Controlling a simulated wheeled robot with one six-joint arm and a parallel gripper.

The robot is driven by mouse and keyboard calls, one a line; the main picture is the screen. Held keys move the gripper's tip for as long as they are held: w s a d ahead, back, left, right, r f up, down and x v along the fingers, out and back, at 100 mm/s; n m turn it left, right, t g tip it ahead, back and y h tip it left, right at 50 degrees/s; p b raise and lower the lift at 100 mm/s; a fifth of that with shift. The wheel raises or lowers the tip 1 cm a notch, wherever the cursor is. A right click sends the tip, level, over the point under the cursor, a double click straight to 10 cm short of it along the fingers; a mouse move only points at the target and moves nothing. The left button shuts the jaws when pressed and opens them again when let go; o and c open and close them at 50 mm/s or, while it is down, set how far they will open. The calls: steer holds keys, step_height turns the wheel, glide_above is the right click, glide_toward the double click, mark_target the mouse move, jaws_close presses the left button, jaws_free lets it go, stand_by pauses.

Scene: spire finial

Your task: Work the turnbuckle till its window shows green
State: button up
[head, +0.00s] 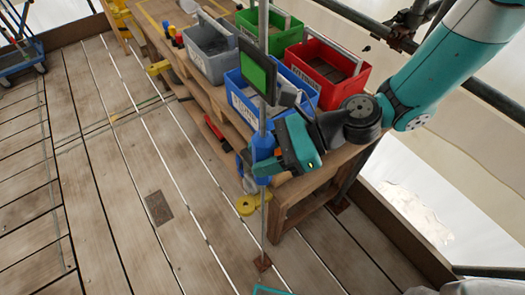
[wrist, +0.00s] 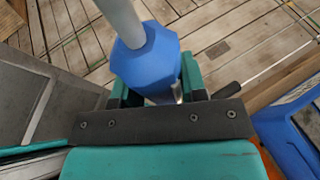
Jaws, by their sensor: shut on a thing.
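The turnbuckle (head: 263,146) is a blue faceted body on a thin upright grey rod in front of the wooden bench. In the wrist view its blue faceted body (wrist: 148,48) sits between my two teal fingers. My gripper (head: 272,163) reaches in from the right and is shut on the turnbuckle. A dark-framed panel (head: 257,73) on the rod above it shows a bright green face. My gripper hides part of the turnbuckle's side, and I cannot make out a separate window on the blue body.
Grey (head: 208,42), blue (head: 242,101), green (head: 270,29) and red (head: 330,74) crates stand on the bench (head: 300,193) behind the rod. A yellow piece (head: 246,205) is low beside the rod. The plank floor (head: 120,190) to the left is mostly clear.

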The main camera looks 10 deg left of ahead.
steer(key=shift+n+g+h+p, duration=1.1)
steer(key=shift+n+g+h, duration=0.6)
steer(key=shift+n+g, duration=0.75)
steer(key=shift+n, duration=0.25)
steer(key=o, duration=0.9)
